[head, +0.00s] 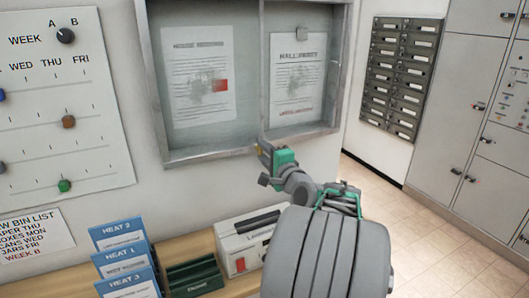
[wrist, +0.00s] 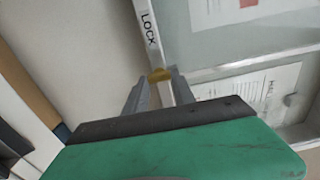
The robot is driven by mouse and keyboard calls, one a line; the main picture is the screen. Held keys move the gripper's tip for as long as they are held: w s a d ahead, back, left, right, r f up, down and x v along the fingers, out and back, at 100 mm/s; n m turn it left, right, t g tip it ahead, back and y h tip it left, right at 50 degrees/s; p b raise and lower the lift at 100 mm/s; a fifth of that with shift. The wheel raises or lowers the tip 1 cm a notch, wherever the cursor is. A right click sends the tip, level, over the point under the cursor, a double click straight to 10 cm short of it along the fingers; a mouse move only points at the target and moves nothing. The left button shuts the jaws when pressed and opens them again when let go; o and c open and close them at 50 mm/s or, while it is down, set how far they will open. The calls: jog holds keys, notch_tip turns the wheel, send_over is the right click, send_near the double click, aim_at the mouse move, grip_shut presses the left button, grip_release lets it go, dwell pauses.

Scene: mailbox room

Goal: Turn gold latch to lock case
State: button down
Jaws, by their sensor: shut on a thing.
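The notice case (head: 257,75) hangs on the wall with a grey metal frame, glass doors and papers inside. The gold latch (wrist: 160,74) is small and sits at the lower edge of the case, near the middle post, in the wrist view. A "LOCK" label (wrist: 150,28) is on the frame strip beside it. My gripper (wrist: 158,88) is shut on the latch, with one finger on each side of it. In the head view my gripper (head: 264,152) is at the bottom edge of the case, and its fingers partly hide the latch.
A wooden shelf (head: 190,243) below holds blue folders (head: 122,258), a green tray (head: 193,278) and a white laminator-like box (head: 248,240). A week board (head: 60,110) is at left. Mailboxes (head: 402,75) and grey lockers (head: 475,130) are at right, with open floor before them.

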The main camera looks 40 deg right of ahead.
jog(key=c, duration=1)
grip_release()
jog(key=shift+c, duration=0.2)
jog(key=b+v, duration=0.2)
jog(key=v, duration=0.5)
jog(key=shift+s, duration=0.4)
jog(key=shift+a, duration=0.15)
